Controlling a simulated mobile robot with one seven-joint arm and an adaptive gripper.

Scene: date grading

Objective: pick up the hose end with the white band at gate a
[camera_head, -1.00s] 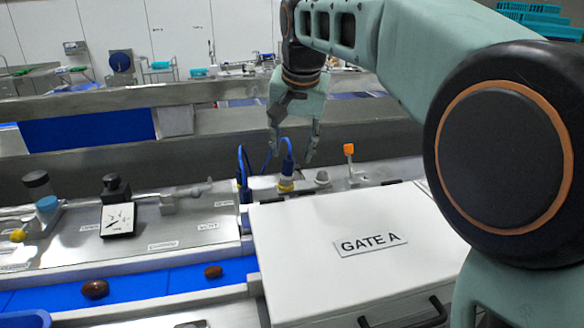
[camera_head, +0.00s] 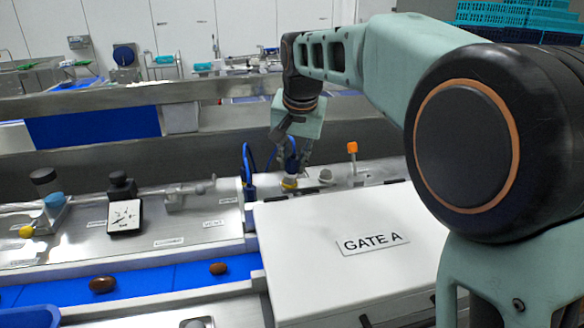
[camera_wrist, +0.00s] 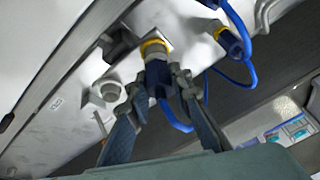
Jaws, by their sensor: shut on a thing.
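A blue hose end (camera_wrist: 158,75) sits at a yellow collar (camera_wrist: 153,46) on the metal deck, beside the white Gate A box. A pale band shows just by the collar in the wrist view. My gripper (camera_wrist: 162,84) is shut on this hose end, one finger on each side. In the head view my gripper (camera_head: 291,168) points down over the yellow collar (camera_head: 289,184), and its fingers partly hide the hose end. A second blue hose end (camera_wrist: 230,42) stands beside it at another yellow collar; its band cannot be made out.
The Gate A box (camera_head: 350,250) is in front of the hose ends. An orange-topped post (camera_head: 352,150) and a grey fitting (camera_head: 326,176) stand to the right. Dates lie on the blue belt (camera_head: 160,280).

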